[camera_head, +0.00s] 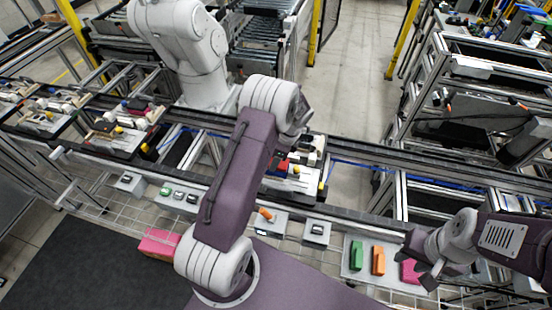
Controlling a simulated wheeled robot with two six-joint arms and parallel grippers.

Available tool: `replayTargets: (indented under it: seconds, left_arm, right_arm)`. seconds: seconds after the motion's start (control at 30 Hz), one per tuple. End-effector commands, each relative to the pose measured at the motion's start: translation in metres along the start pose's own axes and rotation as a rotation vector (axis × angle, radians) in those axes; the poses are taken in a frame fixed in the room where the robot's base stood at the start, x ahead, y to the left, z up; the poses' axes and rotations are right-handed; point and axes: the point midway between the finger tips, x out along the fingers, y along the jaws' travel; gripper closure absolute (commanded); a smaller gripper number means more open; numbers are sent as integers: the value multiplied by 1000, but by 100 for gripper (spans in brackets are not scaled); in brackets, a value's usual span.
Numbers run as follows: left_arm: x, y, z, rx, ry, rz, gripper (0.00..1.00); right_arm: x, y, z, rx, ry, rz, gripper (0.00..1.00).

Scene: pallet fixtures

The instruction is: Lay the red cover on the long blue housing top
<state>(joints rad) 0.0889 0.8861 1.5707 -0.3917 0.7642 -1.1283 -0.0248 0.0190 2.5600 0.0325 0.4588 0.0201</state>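A small red piece (283,165), which looks like the red cover, shows on a pallet just beyond my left arm. Dark parts beside it may include the blue housing, but my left arm hides part of this pallet and I cannot tell them apart. My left gripper is largely hidden behind its own wrist (290,112), above that pallet; its fingers cannot be made out. My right gripper (424,264) is at the lower right, its dark fingers apart, beside a magenta block (410,271). It holds nothing that I can see.
A grey tray (355,266) holds a green block (356,255) and an orange block (378,260). A pink block (160,243) lies at the lower left. More loaded pallets (117,142) stand on the conveyor at left. A white robot arm (190,45) stands beyond the conveyor.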

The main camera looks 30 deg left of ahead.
Motion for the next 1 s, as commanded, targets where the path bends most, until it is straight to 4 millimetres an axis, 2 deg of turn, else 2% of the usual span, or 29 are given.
replayTargets:
  seconds: [0.53, 0.57, 0.63, 1.0]
  left_arm:
    - [4, 0, -1, 0, 0, -1, 92]
    - [4, 0, -1, 0, 0, -1, 46]
    - [4, 0, -1, 0, 0, 0, 27]
    - [0, 0, -2, 0, 0, -1, 26]
  right_arm:
    - [2, 0, 0, 0, 0, 0, 64]
    - [2, 0, 0, 0, 0, 0, 64]
    - [2, 0, 0, 0, 0, 0, 64]
    - [4, 0, 0, 0, 0, 0, 64]
